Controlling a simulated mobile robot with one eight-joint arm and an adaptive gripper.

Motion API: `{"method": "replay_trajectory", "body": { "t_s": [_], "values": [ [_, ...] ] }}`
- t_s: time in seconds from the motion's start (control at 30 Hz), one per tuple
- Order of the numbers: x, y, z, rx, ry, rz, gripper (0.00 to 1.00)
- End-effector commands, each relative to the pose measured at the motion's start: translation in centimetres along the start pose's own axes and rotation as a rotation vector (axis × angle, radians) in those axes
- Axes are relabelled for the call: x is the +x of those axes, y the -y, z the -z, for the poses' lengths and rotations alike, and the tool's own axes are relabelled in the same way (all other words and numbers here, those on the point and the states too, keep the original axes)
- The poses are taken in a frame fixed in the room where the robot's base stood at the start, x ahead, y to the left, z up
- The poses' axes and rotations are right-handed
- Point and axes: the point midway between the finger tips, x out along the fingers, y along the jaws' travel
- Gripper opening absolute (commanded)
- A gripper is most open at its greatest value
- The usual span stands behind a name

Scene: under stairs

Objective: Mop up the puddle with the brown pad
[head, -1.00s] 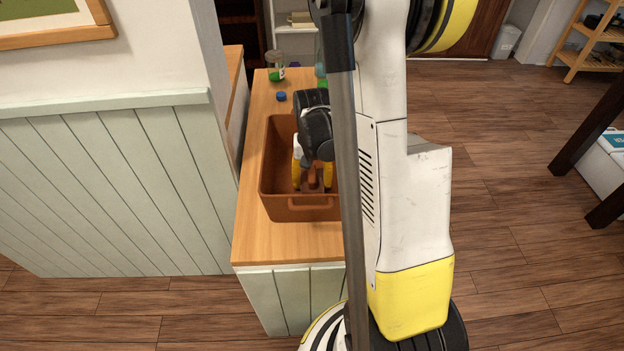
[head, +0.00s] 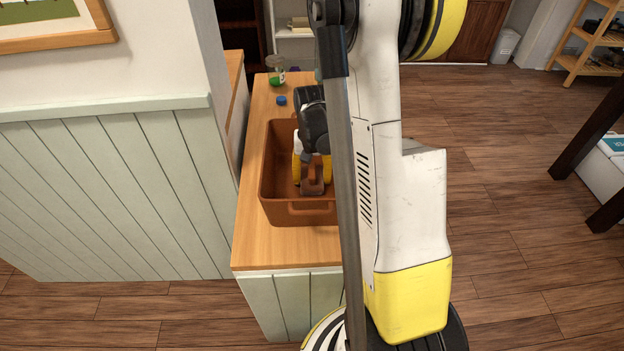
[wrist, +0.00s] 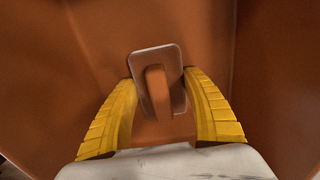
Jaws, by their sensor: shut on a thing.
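The brown pad (wrist: 145,62) shows in the wrist view as a rounded rectangular plate with a raised handle (wrist: 157,90). My gripper (wrist: 160,82) has its yellow fingers on either side of the pad and is shut on it. In the head view my gripper (head: 312,178) is inside the brown crate, with the pad (head: 313,189) low between the fingers. How far the pad is above the crate floor is hard to tell. I cannot see the puddle in these frames; my arm hides part of the counter.
The crate (head: 277,213) stands on a narrow wooden counter (head: 285,250), its walls close around my gripper. A jar with green contents (head: 276,77) and a blue cap (head: 282,100) are at the counter's far end. A panelled wall (head: 110,190) is at left; open floor (head: 510,200) is at right.

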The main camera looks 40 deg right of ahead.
Motion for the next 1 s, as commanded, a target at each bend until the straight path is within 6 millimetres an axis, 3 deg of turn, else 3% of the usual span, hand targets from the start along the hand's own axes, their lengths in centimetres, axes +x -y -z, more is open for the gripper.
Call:
{"method": "replay_trajectory", "body": {
  "t_s": [0.23, 1.0],
  "values": [
    [-1.0, 0.0, 0.0, 0.0, 0.0, 0.0, 0.2],
    [-11.4, 0.0, 0.0, 0.0, 0.0, 0.0, 0.2]
  ]
}}
